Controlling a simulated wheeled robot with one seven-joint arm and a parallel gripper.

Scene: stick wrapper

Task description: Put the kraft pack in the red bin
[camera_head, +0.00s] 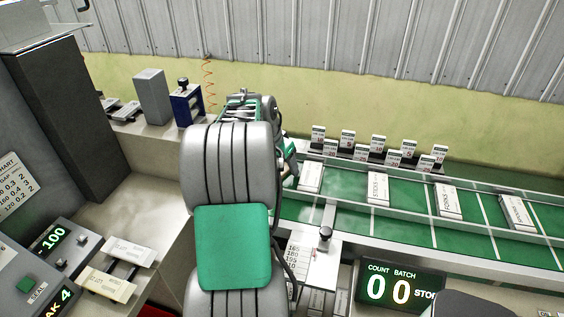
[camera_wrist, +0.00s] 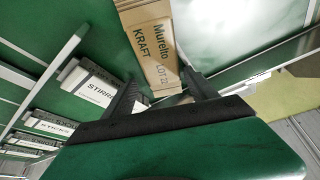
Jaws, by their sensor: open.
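In the head view my arm hides the gripper's fingers and the kraft pack.
The green conveyor (camera_head: 404,228) carries several white packs (camera_head: 378,188) between metal rails. Small label cards (camera_head: 378,146) stand behind it. A counter display (camera_head: 400,287) stands in front. A grey bench with a control box (camera_head: 40,250) is at the left.

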